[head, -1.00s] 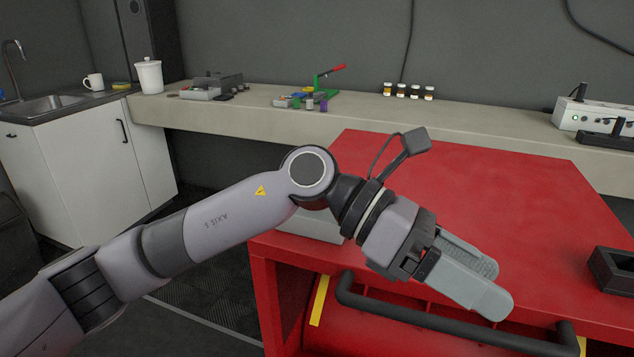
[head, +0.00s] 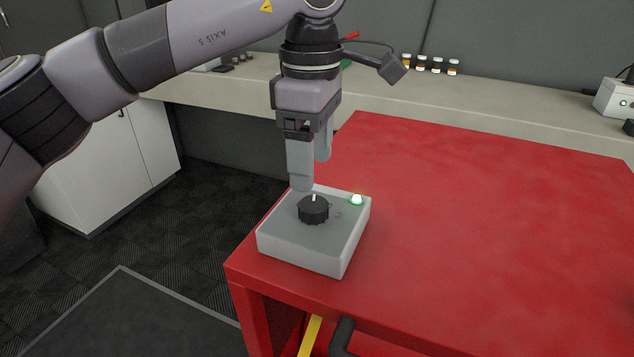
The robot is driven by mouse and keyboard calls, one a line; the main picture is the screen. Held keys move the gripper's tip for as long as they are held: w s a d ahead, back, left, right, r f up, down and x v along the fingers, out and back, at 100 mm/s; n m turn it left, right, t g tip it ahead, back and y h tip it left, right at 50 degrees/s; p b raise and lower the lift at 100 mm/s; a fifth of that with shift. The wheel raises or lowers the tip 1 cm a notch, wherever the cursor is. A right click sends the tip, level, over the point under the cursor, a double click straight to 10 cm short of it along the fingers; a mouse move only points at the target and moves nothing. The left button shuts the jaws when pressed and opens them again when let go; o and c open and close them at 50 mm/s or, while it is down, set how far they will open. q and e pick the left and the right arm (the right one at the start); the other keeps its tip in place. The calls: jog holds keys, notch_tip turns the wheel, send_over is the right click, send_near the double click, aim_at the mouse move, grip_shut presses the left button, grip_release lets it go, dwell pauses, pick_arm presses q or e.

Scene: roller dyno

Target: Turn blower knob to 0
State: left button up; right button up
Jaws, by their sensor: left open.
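The blower knob (head: 313,210) is a black, ridged dial with a white pointer mark at its far side. It sits on top of a light grey control box (head: 300,247) at the left front corner of the red table. A small green light (head: 357,199) glows on the box to the right of the knob. A faint mark beside the knob is too small to read surely. My left gripper (head: 312,172) is open and points down just above and behind the knob, apart from it as far as I can tell. My right gripper is not in view.
The red table (head: 480,240) is clear to the right of the box. A long pale bench (head: 480,115) runs along the wall behind, with several small jars (head: 437,65) and a white power unit (head: 615,98). A white cabinet (head: 120,165) stands at the left.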

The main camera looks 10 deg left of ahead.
aim_at(312, 202)
pick_arm(q)
jog(key=f, duration=0.6)
jog(key=shift+s+f, duration=0.2)
jog(key=shift+f, duration=0.05)
jog(key=c, duration=1.1)
